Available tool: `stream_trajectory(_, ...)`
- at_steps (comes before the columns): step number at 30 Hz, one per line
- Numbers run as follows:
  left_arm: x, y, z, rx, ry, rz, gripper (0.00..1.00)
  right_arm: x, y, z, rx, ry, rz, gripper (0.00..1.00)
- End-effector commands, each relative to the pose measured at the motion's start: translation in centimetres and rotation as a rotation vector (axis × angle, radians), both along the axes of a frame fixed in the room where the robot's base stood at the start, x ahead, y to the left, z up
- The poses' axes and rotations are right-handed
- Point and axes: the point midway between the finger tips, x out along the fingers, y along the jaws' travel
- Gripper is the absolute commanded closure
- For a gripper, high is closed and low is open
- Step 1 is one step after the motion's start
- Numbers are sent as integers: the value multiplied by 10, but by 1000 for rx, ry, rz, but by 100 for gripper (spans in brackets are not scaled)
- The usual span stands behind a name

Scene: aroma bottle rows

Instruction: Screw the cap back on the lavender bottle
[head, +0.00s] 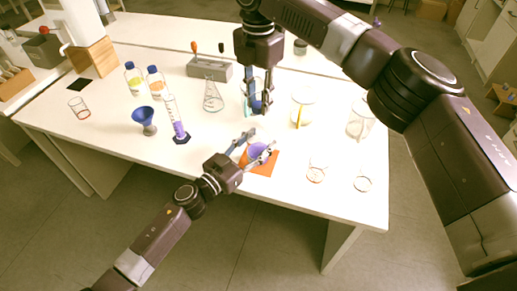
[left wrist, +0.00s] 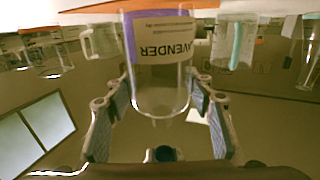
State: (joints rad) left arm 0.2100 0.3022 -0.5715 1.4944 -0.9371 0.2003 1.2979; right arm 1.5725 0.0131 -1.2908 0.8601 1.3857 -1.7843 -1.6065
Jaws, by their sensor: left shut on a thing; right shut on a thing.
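The cap itself is too small and covered to make out clearly.
The orange mat (head: 265,170) lies under the bottle area. A purple cylinder (head: 178,130), a blue funnel (head: 144,116) and two capped bottles (head: 134,80) stand left.

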Motion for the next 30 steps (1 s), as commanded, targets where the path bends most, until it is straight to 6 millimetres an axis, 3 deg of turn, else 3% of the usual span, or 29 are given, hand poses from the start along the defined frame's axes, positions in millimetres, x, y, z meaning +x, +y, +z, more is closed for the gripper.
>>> stream_trajectory(4,0,0,0,-1,1,0,95,0,0,0,0,0,0,84)
stream_trajectory(7,0,0,0,0,1,0,95,0,0,-4,0,1,0,84)
stream_trajectory(18,0,0,0,-1,1,0,95,0,0,-49,1,0,0,84)
stream_trajectory(30,0,0,0,-1,1,1,95,0,0,-50,1,-2,0,84)
